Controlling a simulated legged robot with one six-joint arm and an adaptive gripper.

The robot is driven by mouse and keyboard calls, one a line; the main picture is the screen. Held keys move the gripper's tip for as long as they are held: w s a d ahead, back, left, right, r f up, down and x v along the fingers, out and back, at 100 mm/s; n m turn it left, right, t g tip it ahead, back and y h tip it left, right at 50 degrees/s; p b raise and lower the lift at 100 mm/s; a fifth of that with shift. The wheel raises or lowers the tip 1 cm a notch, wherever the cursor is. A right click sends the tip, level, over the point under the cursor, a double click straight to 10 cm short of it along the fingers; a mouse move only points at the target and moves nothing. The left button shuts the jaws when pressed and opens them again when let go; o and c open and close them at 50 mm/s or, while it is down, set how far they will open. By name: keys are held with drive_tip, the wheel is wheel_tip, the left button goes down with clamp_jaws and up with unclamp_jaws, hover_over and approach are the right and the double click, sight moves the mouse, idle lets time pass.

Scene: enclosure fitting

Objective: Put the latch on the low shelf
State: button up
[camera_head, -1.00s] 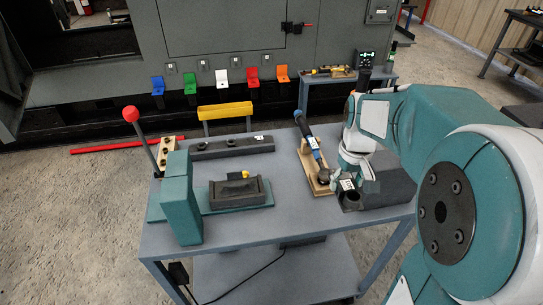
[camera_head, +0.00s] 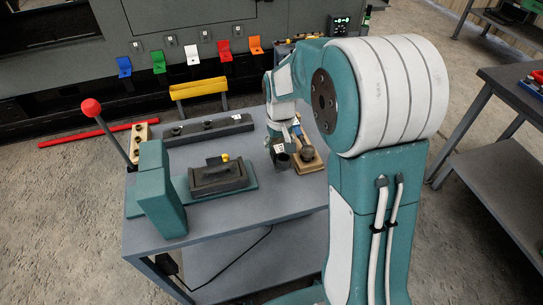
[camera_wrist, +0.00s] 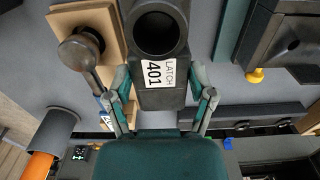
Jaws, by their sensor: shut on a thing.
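The latch (camera_wrist: 160,84) is a dark grey block with a round hollow end and a white label reading LATCH 401. My gripper (camera_wrist: 165,100) is shut on it, a finger on each side, in the wrist view. In the head view the latch (camera_head: 282,162) hangs at my gripper (camera_head: 279,145) over the grey cart top, just left of a wooden block. Whether it touches the top I cannot tell. The cart has a lower shelf (camera_head: 215,268), partly hidden by the top. Another low shelf (camera_head: 500,180) is under the right-hand bench.
A dark vise-like fixture (camera_head: 218,178) and a teal upright block (camera_head: 160,190) stand on the cart. A red-knobbed lever (camera_head: 105,130) rises at its left. The wooden block (camera_head: 305,160) carries a dark round-headed tool. The cart's front top is clear.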

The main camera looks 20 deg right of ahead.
sight(272, 165)
drive_tip(key=shift+w+a+f, duration=0.3)
drive_tip(key=shift+w+f, duration=0.05)
drive_tip(key=shift+f, duration=0.2)
drive_tip(key=shift+w+a+f, duration=0.3)
drive_tip(key=shift+w+f, duration=0.05)
drive_tip(key=shift+f, duration=0.15)
drive_tip(key=shift+w+a+f, duration=0.1)
drive_tip(key=shift+f, duration=0.8)
drive_tip(key=shift+w+a+f, duration=0.1)
drive_tip(key=shift+f, duration=0.8)
drive_tip(key=shift+f, duration=0.1)
drive_tip(key=o, duration=1.3)
drive_tip(key=shift+c, duration=0.2)
